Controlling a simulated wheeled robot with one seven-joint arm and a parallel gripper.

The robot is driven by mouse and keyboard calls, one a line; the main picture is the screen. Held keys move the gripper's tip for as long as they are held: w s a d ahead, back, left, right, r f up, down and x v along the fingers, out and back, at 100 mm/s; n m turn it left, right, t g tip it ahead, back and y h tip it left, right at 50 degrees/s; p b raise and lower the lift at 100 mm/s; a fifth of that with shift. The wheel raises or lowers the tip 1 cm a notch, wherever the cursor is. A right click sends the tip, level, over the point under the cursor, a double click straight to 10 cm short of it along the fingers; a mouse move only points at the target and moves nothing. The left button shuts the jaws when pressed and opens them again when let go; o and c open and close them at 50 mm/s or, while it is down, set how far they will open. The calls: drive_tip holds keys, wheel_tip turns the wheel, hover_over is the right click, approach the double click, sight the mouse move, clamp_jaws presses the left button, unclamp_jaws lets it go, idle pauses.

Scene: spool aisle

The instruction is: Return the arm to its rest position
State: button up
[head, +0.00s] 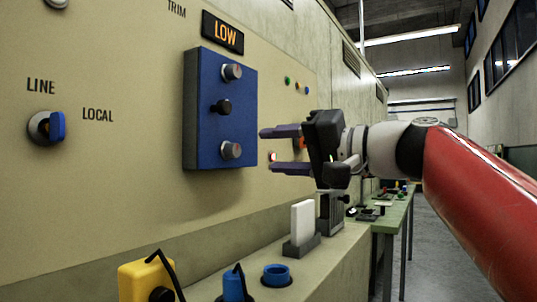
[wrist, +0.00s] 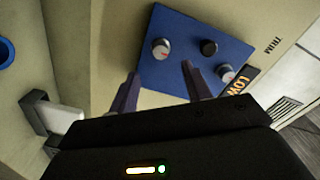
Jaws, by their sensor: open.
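My gripper (head: 283,151) is at the end of my red and grey arm, in the middle of the head view. Its two dark purple fingers point left toward the panel and stand apart, with nothing between them. In the wrist view my gripper (wrist: 158,85) shows the same spread fingers in front of the blue box (wrist: 175,75). The blue box (head: 207,130) is fixed to the beige panel and carries two silver knobs with a black knob between them. The fingertips are to the right of the box; I cannot tell whether they are near its surface.
A lit "LOW" display (head: 222,32) sits above the box. A blue LINE/LOCAL switch (head: 47,127) is at left. The aisle floor (head: 440,250) is open at right.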

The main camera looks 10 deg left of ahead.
drive_tip(key=shift+f, duration=0.1)
idle(0.3)
drive_tip(key=s+d+f+h, duration=0.5)
drive_tip(key=d+f, duration=0.2)
drive_tip(key=f, duration=0.8)
drive_tip(key=s+d+f+m+h, duration=0.1)
drive_tip(key=s+d+f+h, duration=0.5)
drive_tip(key=f, duration=0.9)
drive_tip(key=s+d+f+m+g+h, duration=0.1)
drive_tip(key=s+d+f+h, duration=0.4)
drive_tip(key=d+f, duration=0.4)
wheel_tip(320, 180, down, 7)
drive_tip(key=shift+s+r+h, duration=0.1)
drive_tip(key=shift+s+h, duration=0.2)
drive_tip(key=shift+s, duration=0.4)
drive_tip(key=shift+c, duration=0.2)
